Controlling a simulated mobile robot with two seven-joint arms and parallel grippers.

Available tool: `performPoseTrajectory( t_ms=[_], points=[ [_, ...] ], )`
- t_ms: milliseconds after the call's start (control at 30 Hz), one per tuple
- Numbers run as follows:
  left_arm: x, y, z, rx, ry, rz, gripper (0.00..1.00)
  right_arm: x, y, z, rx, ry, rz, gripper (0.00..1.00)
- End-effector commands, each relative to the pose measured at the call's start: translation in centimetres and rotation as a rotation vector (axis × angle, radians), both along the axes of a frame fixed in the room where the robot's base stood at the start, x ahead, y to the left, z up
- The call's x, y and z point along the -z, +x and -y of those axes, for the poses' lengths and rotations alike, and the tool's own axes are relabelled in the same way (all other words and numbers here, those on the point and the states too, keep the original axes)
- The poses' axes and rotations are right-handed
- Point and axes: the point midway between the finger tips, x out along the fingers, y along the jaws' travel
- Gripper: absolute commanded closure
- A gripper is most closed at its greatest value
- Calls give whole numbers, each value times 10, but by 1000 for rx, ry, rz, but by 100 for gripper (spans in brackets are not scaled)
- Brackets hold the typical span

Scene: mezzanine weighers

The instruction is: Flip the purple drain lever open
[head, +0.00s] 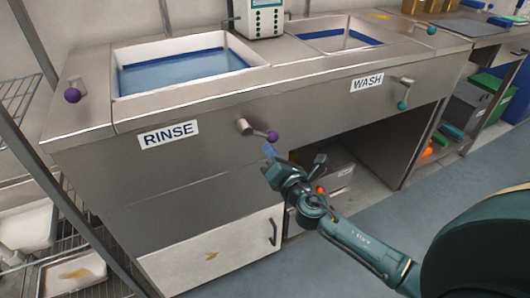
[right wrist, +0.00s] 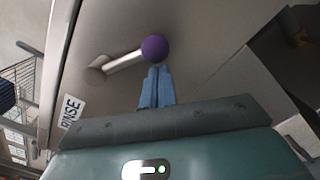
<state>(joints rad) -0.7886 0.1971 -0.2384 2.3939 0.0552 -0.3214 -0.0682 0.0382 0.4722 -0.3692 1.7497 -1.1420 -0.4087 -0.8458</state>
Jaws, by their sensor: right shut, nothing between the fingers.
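The purple drain lever (head: 272,136) sits on the steel front panel to the right of the RINSE label. Its metal arm reaches right from a round pivot to a purple ball. In the right wrist view the purple ball (right wrist: 155,48) is just beyond my right fingertips. My right gripper (head: 269,151) is shut and empty, just below the ball in the head view. Its blue fingers (right wrist: 157,72) lie together in the right wrist view. I cannot tell whether they touch the ball. My left gripper is not in view.
The rinse basin (head: 118,56) holds blue water. Another purple knob (head: 72,95) stands at the counter's left. A teal-ended lever (head: 403,105) is by the WASH label. A wire rack (head: 60,240) stands at the left. The recess below the wash side holds a grey box.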

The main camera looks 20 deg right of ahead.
Motion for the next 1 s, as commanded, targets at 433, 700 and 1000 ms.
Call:
performPoseTrajectory(
  t_ms=[433,700,1000],
  points=[
    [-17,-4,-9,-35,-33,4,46,-13,1,13,1,-200,9,100],
    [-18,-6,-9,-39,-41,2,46,-14,1,14,1,-221,9,100],
    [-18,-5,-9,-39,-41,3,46,-15,1,14,1,-220,10,100]
  ],
)
